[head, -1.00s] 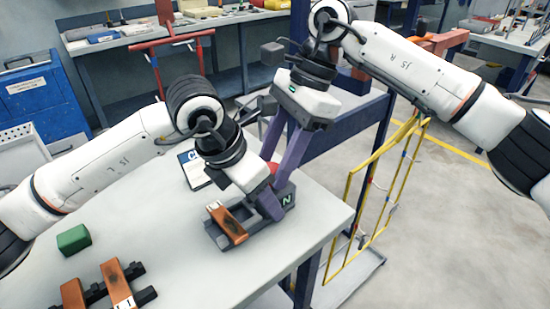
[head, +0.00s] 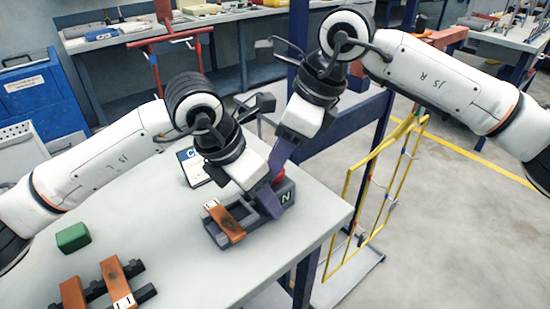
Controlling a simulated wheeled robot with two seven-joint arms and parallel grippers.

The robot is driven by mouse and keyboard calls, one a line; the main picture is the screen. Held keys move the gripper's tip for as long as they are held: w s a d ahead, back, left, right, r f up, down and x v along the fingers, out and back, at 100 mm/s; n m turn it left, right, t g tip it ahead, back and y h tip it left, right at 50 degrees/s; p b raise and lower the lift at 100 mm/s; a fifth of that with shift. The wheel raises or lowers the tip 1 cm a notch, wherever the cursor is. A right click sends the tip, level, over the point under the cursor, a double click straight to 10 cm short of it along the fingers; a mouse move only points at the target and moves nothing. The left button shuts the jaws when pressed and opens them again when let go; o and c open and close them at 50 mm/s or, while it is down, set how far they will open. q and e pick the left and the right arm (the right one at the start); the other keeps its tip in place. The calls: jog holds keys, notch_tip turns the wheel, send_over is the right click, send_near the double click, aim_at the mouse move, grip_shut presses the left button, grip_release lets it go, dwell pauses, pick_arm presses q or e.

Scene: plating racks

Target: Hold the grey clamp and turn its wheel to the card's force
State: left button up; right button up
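The grey clamp (head: 212,229) stands near the table's right edge, with a copper-coloured bar (head: 226,222) across it. Its end block bears a green plate marked N (head: 287,197). A red part, apparently the wheel (head: 279,175), shows at the block's top, mostly hidden. My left gripper (head: 266,200) is down at the clamp's block; one purple finger lies against its near side and the other is hidden. My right gripper (head: 277,172) points down to the red part, its fingers seen nearly edge-on, so their gap and contact are hidden. The card (head: 190,168) stands behind my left wrist, its text mostly covered.
A green block (head: 73,237) and a dark rack (head: 96,292) with copper-coloured bars lie at the table's left front. The white table (head: 190,275) is clear at front centre. A yellow frame (head: 350,200) stands beyond the right edge.

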jog(key=shift+w+r, duration=0.1)
dwell(0.4)
jog(key=o, duration=1.1)
jog(key=shift+c, duration=0.2)
jog(key=shift+a, duration=0.1)
jog(key=shift+s, duration=0.2)
jog(key=w+v, duration=0.1)
jog(key=v, duration=0.7)
jog(key=shift+s, duration=0.35)
